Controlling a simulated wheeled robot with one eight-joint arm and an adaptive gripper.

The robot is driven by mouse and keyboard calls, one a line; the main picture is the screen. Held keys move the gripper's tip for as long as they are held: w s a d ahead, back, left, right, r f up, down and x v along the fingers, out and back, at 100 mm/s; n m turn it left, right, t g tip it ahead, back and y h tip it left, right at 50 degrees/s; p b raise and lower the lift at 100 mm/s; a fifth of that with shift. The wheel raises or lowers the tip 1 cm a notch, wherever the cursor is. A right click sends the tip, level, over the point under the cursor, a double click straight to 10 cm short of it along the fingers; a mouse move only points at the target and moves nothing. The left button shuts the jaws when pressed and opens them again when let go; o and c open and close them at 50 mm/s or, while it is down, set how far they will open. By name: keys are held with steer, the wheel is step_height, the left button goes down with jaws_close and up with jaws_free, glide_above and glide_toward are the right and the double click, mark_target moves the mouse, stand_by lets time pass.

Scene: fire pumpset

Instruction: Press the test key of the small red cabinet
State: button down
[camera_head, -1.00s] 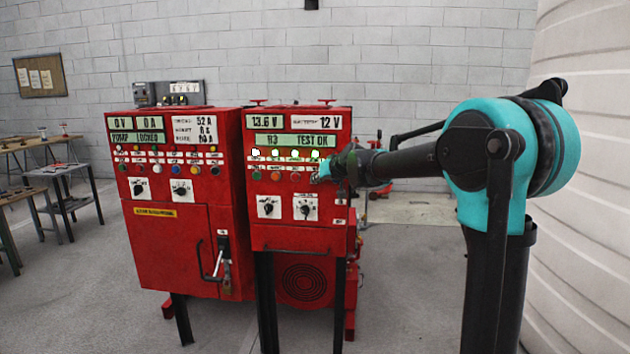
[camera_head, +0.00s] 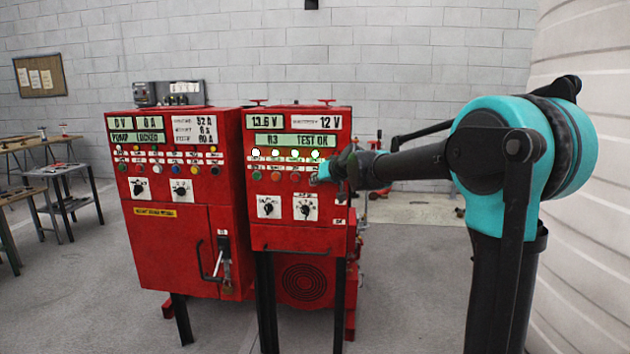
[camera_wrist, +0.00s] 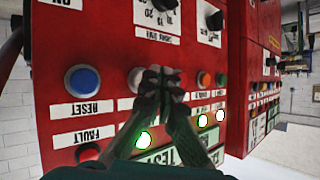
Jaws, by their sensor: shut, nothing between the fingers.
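The small red cabinet (camera_head: 290,228) is the right one of two in the head view. I cannot read a test label.
A larger red cabinet (camera_head: 178,240) with its own buttons and lever handle stands to the left. Two rotary switches (camera_head: 268,206) sit below the buttons. Lit lamps (camera_wrist: 143,139) show on the small cabinet's panel. A white ribbed tank (camera_head: 590,200) is at the right.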

steer(key=s, duration=0.5)
steer(key=shift+a, duration=0.1)
stand_by(0.7)
steer(key=s+d+f+m+g+h, duration=0.2)
steer(key=s+d+f+g+h, duration=0.1)
steer(key=s+d+f, duration=1.1)
steer(key=s+d+f+m+g+h, duration=0.2)
steer(key=s+d+f+h, duration=0.2)
steer(key=s+d+f, duration=1)
steer(key=s+f, duration=0.3)
steer(key=s, duration=0.4)
steer(key=shift+s+d+g, duration=0.25)
steer(key=shift+s+g, duration=0.15)
